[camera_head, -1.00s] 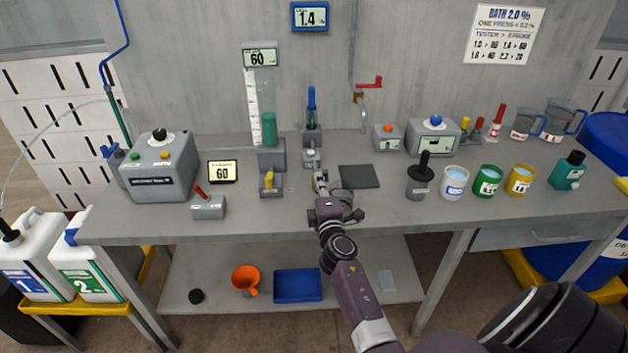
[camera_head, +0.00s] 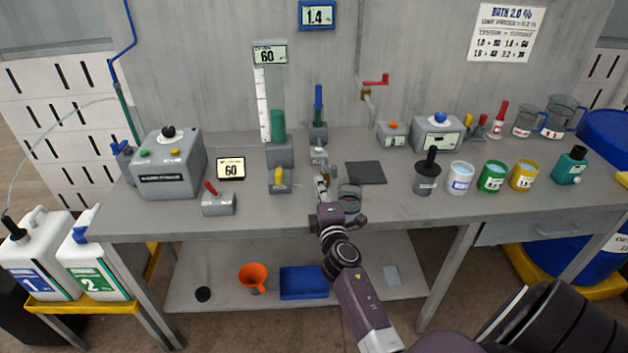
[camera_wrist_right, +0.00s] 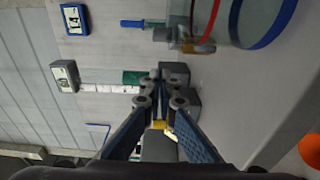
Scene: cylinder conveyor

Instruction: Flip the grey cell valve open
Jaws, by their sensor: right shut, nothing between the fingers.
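The grey cell valve (camera_head: 318,155) is a small grey fitting in front of the upright blue cylinder (camera_head: 318,104) on the bench. Its lever is too small to read clearly. In the right wrist view the grey fitting (camera_wrist_right: 180,34) shows at the top, beside the blue cylinder (camera_wrist_right: 134,23). My right gripper (camera_head: 321,180) is just in front of the valve, towards the bench's near edge, and looks apart from it. Its fingers are shut and empty in the right wrist view (camera_wrist_right: 160,88). My left gripper is in neither view.
A clear dish (camera_head: 349,197) stands close to the right of my right gripper, with a dark pad (camera_head: 366,173) behind it. A grey block with a yellow lever (camera_head: 279,181) is to the left. The green cylinder (camera_head: 278,125) stands behind that.

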